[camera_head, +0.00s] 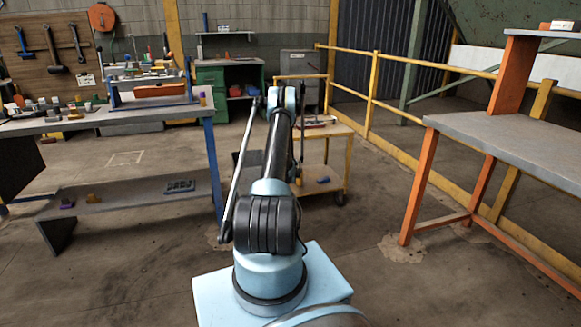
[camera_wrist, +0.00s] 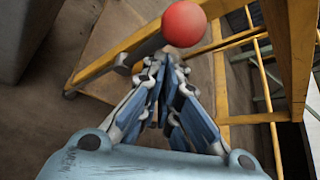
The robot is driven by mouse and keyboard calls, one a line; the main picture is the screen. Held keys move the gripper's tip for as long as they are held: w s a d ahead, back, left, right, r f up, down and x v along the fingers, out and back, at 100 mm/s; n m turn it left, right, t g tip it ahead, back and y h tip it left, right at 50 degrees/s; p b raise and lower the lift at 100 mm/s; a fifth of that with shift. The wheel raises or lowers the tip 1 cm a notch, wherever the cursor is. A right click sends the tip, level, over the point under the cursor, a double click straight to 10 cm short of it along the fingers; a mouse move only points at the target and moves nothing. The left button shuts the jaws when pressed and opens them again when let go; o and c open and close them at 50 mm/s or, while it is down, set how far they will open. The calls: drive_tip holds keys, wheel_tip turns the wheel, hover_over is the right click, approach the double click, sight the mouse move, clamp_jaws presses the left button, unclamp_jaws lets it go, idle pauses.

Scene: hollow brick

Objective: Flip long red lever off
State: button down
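A round red knob (camera_wrist: 184,24) shows at the top of the wrist view, beyond my gripper's fingertips. A short dark bar (camera_wrist: 148,57) runs down and left from near the knob; I cannot tell if it is the lever's shaft. My gripper (camera_wrist: 164,64) is in front of the knob, with its fingers drawn together and nothing visible between them. A gap shows between the fingertips and the knob in the picture, but the depth is unclear. In the head view my arm reaches toward the yellow cart (camera_head: 340,130) and hides the lever and my fingertips.
A workbench (camera_head: 190,113) with tools stands at the left. An orange-legged table (camera_head: 500,135) stands at the right. A green cabinet (camera_head: 212,97) and a yellow railing (camera_head: 420,72) are behind. Yellow frame bars (camera_wrist: 240,38) lie close around my gripper. The floor (camera_head: 140,262) is clear.

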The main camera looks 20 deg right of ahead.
drive_tip(key=shift+w+a, duration=0.1)
drive_tip(key=shift+a, duration=0.1)
drive_tip(key=s+a, duration=0.2)
drive_tip(key=s, duration=0.7)
drive_tip(key=shift+s+f, duration=0.15)
drive_tip(key=shift+f, duration=0.05)
drive_tip(key=shift+a, duration=0.15)
idle(0.6)
